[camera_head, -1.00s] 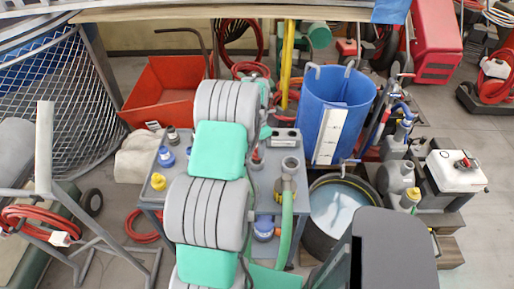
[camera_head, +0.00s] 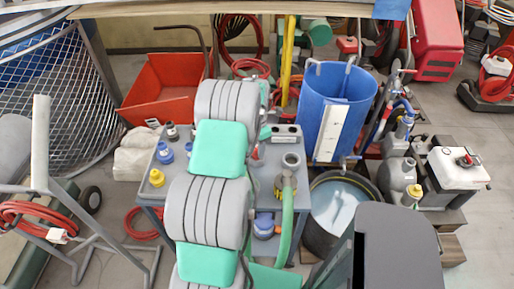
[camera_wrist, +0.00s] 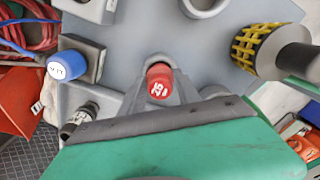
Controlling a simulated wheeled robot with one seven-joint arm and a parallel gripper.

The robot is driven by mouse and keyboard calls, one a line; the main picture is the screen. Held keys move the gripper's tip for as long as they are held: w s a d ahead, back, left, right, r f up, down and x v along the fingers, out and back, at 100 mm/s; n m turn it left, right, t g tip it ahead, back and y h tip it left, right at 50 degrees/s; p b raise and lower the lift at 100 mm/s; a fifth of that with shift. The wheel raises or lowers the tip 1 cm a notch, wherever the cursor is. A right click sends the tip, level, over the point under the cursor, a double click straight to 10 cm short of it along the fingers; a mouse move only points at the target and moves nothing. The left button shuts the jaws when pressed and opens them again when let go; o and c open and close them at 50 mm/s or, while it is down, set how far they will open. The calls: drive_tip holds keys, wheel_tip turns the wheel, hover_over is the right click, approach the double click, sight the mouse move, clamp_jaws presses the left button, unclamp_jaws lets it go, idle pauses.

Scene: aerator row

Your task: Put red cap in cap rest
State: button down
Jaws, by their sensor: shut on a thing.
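The red cap (camera_wrist: 158,84), marked 25, shows in the middle of the wrist view. My gripper (camera_wrist: 160,75) is shut on it, with grey fingers at its sides. In the head view the red cap (camera_head: 257,157) shows just right of my arm, over the grey table (camera_head: 222,211); whether it touches the table I cannot tell. A grey block with dark openings (camera_head: 285,135) is at the table's far right edge and may be the cap rest. Its edge shows at the top of the wrist view (camera_wrist: 95,8). My arm hides part of the table.
A grey ring-shaped cup (camera_head: 291,162) and a yellow-and-black fitting (camera_wrist: 253,50) with a green hose stand near the red cap. A blue cap (camera_wrist: 68,67) sits on a grey block. Blue and yellow caps (camera_head: 157,178) stand at left. A blue barrel (camera_head: 359,100) is beyond the table.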

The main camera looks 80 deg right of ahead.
drive_tip(key=shift+f+b, duration=0.5)
drive_tip(key=shift+f, duration=0.3)
drive_tip(key=c, duration=0.8)
unclamp_jaws()
drive_tip(key=shift+r, duration=0.1)
